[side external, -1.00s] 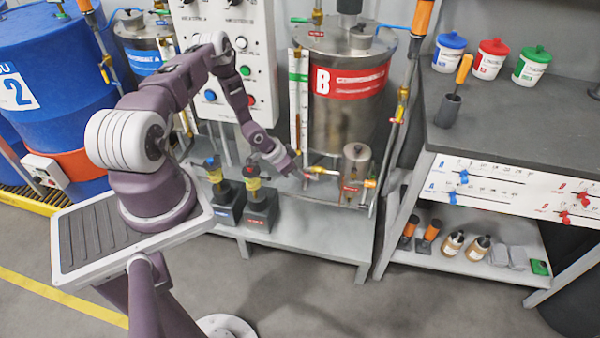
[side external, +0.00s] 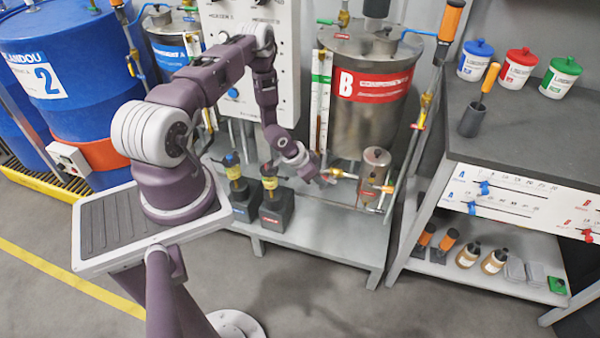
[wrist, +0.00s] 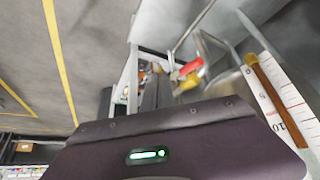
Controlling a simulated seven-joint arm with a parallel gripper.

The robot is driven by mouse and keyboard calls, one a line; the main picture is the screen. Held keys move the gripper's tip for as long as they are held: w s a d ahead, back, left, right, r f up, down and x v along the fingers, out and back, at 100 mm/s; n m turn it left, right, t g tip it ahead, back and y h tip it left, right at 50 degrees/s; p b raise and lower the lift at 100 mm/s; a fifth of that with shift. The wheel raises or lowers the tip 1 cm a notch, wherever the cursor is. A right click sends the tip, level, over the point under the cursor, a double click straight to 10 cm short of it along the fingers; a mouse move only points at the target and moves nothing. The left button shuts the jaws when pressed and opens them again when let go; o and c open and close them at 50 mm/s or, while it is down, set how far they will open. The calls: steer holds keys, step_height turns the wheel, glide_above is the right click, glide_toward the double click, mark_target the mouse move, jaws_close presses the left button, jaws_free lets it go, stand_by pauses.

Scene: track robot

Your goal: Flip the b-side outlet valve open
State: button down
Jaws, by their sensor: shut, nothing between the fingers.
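Tank B (side external: 372,100), a steel drum with a red label, stands on the grey bench. Low at its front is a brass outlet fitting (side external: 337,172), partly hidden by my gripper; I cannot tell its handle's position. My gripper (side external: 327,181) is shut and empty, right beside the fitting at its left; the view does not show whether they touch. In the wrist view, a blurred red and yellow valve part (wrist: 190,72) shows beyond the purple gripper body. I cannot tell which valve it is, and the fingers are hidden there.
A small steel pot (side external: 376,166) and piping stand just right of the outlet. Two dark pump blocks (side external: 276,210) with yellow fittings stand to the left. A white gauge scale (side external: 319,105) rises beside the tank. A grey workbench (side external: 540,125) is at right.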

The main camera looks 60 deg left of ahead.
steer(key=s+a+r, duration=0.3)
steer(key=s+r, duration=0.1)
steer(key=s, duration=0.4)
steer(key=shift+s+a+r, duration=0.15)
steer(key=shift+a+r, duration=0.05)
steer(key=shift+a, duration=0.2)
